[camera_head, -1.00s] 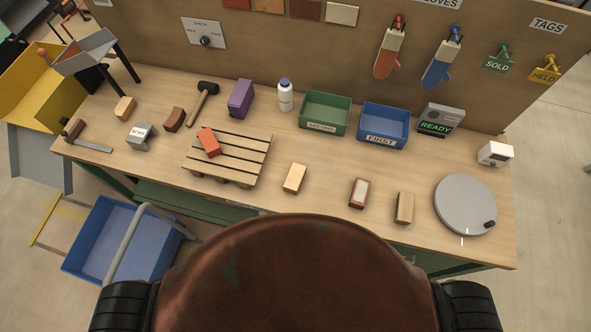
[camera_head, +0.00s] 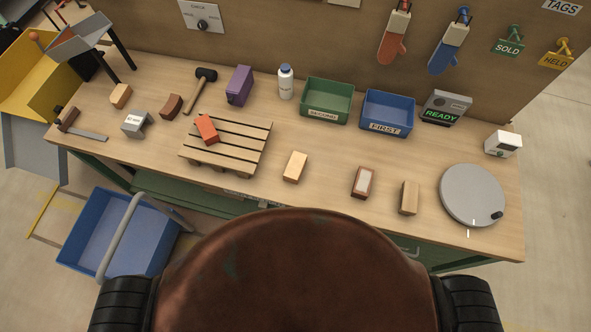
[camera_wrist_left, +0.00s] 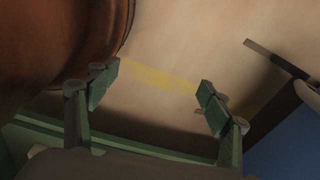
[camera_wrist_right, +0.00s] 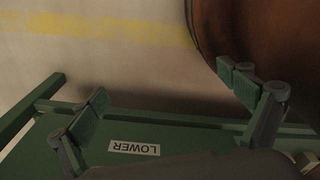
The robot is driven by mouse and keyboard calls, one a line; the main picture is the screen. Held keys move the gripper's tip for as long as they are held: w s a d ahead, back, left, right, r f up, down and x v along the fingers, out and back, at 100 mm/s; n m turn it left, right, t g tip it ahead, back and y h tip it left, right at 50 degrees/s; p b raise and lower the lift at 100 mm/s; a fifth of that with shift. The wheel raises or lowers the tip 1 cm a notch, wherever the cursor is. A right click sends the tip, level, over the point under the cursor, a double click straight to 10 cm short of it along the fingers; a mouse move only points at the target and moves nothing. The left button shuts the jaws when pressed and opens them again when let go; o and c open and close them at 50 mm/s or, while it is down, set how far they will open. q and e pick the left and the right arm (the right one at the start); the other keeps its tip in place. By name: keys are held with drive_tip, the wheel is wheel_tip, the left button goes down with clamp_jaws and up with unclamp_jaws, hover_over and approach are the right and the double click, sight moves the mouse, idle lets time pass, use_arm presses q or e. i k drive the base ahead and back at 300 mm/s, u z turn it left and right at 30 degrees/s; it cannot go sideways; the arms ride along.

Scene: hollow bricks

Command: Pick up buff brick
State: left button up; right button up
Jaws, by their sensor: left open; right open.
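Several light bricks lie on the wooden bench in the head view. A pale buff-coloured brick (camera_head: 295,167) lies right of the slatted pallet. A tan brick (camera_head: 409,198) stands near the turntable, and a peach-tan brick (camera_head: 121,96) lies at the far left. I cannot tell for certain which one is the buff brick. My left gripper (camera_wrist_left: 158,95) is open and empty in the left wrist view, over the floor. My right gripper (camera_wrist_right: 170,95) is open and empty in the right wrist view, near a green frame marked LOWER. Neither gripper shows in the head view.
The pallet (camera_head: 250,153) carries a red brick (camera_head: 206,128). A brick with a pale top (camera_head: 363,182) lies between the buff and tan bricks. A green bin (camera_head: 326,101), blue bin (camera_head: 387,113) and grey turntable (camera_head: 472,195) stand right. Bare bench surrounds the pale bricks.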

sight(294, 167)
drive_tip(key=z, duration=2.2)
drive_tip(key=k, duration=0.9)
drive_tip(key=u, duration=0.65)
